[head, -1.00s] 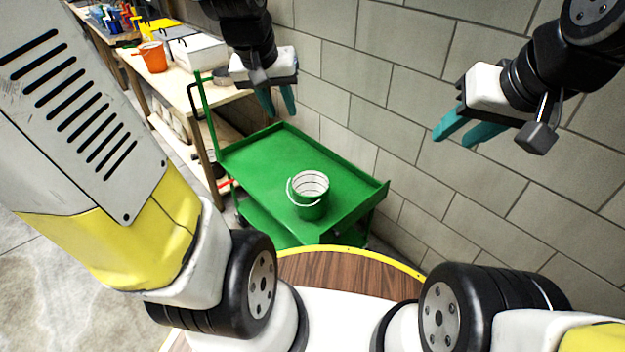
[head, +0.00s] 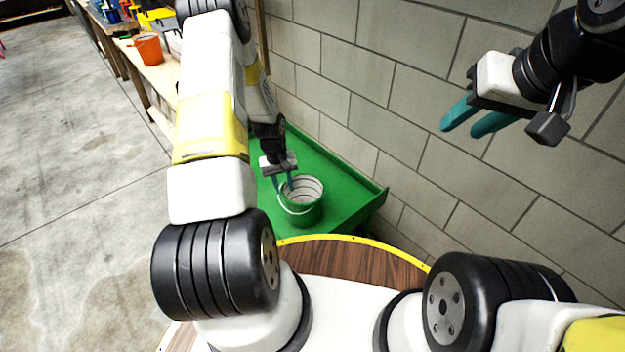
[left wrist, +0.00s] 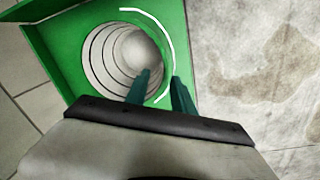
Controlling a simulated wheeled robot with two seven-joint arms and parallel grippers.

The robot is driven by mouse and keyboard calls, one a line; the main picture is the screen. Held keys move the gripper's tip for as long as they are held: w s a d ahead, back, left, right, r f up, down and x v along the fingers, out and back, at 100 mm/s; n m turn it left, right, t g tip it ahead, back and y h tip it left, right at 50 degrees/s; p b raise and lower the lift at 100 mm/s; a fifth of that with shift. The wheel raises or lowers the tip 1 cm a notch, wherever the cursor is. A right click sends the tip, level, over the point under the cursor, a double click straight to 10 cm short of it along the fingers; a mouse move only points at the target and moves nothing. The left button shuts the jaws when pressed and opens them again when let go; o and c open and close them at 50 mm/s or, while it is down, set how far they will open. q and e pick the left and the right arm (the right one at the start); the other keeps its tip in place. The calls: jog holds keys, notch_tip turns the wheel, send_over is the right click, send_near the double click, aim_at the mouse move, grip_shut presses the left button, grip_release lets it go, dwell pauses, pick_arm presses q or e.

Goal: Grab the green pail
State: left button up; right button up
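The green pail (head: 301,211) stands upright on the green cart (head: 345,205), with a white ringed inside and a pale wire handle. My left gripper (head: 284,186) is at the pail's left rim, pointing down. In the left wrist view the pail's opening (left wrist: 108,55) faces the camera. There the left gripper's teal fingers (left wrist: 163,90) are apart, one over the opening and one outside the rim near the handle. Whether they touch the pail, I cannot tell. My right gripper (head: 471,119) hangs in the air at the upper right, fingers apart and empty.
A block wall (head: 400,110) runs close behind the cart and along the right. An orange bucket (head: 149,49) stands on a bench at the upper left. The concrete floor (head: 80,170) at the left is clear. My left arm hides part of the cart.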

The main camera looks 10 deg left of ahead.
pick_arm(q)
jog(key=f, duration=0.7)
jog(key=shift+w+d, duration=0.25)
grip_shut()
dwell(1.1)
